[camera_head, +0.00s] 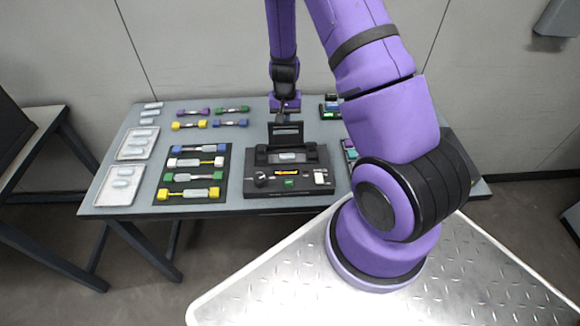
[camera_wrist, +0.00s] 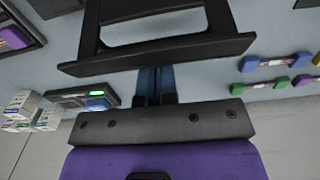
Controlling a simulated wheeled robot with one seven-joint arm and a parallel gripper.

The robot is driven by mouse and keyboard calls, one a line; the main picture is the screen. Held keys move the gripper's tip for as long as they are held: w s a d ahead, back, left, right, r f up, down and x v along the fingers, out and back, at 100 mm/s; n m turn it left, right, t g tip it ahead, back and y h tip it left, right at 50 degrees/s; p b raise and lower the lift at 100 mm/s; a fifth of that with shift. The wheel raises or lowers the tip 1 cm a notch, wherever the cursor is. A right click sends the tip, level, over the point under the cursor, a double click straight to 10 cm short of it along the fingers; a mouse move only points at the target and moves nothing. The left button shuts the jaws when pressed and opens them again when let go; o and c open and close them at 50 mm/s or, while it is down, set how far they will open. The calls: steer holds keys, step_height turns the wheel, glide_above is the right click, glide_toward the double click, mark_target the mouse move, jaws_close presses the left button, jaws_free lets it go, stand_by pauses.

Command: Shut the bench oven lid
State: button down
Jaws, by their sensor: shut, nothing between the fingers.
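The black bench unit (camera_head: 262,190) with a raised lid, which looks like the bench oven, sits mid-table. Its lid (camera_head: 286,141) stands upright at the back of the unit, open. A pale sleeve-like piece (camera_head: 287,157) lies in the unit in front of the lid. My gripper (camera_head: 284,110) is shut and empty, pointing down just behind the lid's top edge. In the wrist view my gripper (camera_wrist: 155,78) reaches toward a black framed part (camera_wrist: 160,52), probably the lid. The fingertips are partly hidden by it, and I cannot tell whether they touch.
Left of the unit, a dark mat (camera_head: 193,195) holds several coloured dumbbell-shaped pieces, with more behind it. Pale trays (camera_head: 137,142) stand at the far left. A device with a green light (camera_wrist: 85,97) is beside my gripper. My arm hides the table's right part.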

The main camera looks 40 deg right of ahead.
mark_target(285, 137)
steer(key=shift+s+a+f, duration=0.2)
steer(key=shift+s+f, duration=0.15)
steer(key=shift+s+a+f, duration=0.1)
steer(key=shift+s+a, duration=0.4)
steer(key=shift+s, duration=0.15)
steer(key=shift+s+a, duration=0.8)
steer(key=shift+s, duration=0.25)
steer(key=shift+s+a, duration=0.5)
steer(key=shift+s, duration=0.35)
steer(key=shift+s+a, duration=0.5)
steer(key=shift+s, duration=0.3)
steer(key=shift+s+a+r, duration=0.25)
steer(key=shift+s+r, duration=0.1)
steer(key=shift+s, duration=0.15)
steer(key=shift+w+f, duration=0.2)
steer(key=shift+f, duration=0.05)
steer(key=shift+w+d+r, duration=0.15)
steer(key=shift+w, duration=0.1)
steer(key=shift+w+d+r, duration=0.35)
steer(key=shift+w+r, duration=0.15)
steer(key=shift+r, duration=0.05)
steer(key=shift+w+d+r, duration=0.1)
steer(key=shift+r, duration=1.35)
steer(key=shift+w+d+r, duration=0.1)
steer(key=shift+r, duration=1.3)
